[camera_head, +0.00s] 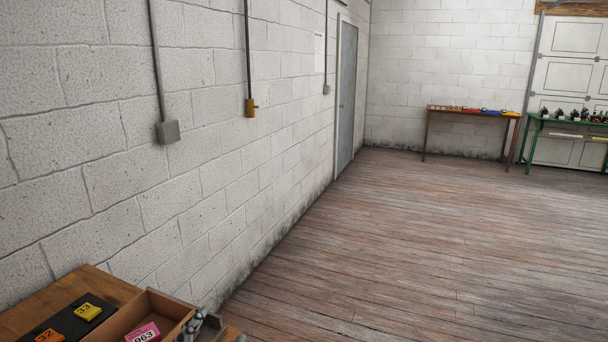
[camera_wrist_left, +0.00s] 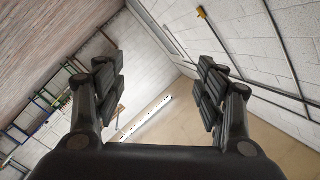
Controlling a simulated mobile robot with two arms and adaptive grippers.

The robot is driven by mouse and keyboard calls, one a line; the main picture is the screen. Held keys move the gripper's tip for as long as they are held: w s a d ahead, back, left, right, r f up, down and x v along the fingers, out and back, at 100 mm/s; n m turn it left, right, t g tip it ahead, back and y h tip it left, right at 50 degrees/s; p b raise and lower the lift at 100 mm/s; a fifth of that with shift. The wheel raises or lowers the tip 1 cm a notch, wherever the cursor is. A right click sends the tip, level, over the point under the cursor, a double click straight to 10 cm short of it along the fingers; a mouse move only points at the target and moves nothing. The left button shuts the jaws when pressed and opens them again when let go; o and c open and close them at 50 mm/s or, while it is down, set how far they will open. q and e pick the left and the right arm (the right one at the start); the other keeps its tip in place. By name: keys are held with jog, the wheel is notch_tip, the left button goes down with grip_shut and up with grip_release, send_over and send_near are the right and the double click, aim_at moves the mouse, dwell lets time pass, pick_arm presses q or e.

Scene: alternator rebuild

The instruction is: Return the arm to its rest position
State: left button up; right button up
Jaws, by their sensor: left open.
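My left gripper (camera_wrist_left: 160,85) shows in the left wrist view with its two dark fingers wide apart. Nothing is between them, and the view past them is tilted, with wall, ceiling and floor boards. In the head view I cannot make out either gripper for sure. A grey metallic shape (camera_head: 203,326) stands at the bottom edge beside the wooden box, and I cannot tell what it is. My right gripper is not in view.
A wooden table (camera_head: 107,287) at the bottom left holds an open box (camera_head: 168,305) with a pink tag (camera_head: 143,333), plus yellow (camera_head: 87,311) and orange (camera_head: 48,336) tags on a black mat. A brown table (camera_head: 474,114) and green bench (camera_head: 564,125) stand far back. The wooden floor (camera_head: 400,250) is clear.

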pick_arm(q)
jog(key=s+a+f+n+g+y, duration=0.1)
jog(key=s+a+f+n+g, duration=0.15)
jog(key=s+f+g, duration=0.35)
jog(key=s+a+f+n+g+y, duration=0.1)
jog(key=s+a+f+n, duration=0.15)
jog(key=s+f, duration=0.4)
jog(key=s+d+f+n+g, duration=0.1)
jog(key=s+f+n+g, duration=0.15)
jog(key=s+f, duration=0.35)
jog(key=s+f+n+g, duration=0.1)
jog(key=s+f+g, duration=0.25)
jog(key=s, duration=0.45)
notch_tip(320, 180, down, 26)
jog(key=s+g, duration=0.2)
jog(key=s+a+f+m+g, duration=0.1)
jog(key=s+a+f, duration=0.2)
jog(key=s+f, duration=1.2)
jog(key=shift+s+f+h, duration=0.25)
jog(key=shift+s+h, duration=0.05)
jog(key=shift+s, duration=0.4)
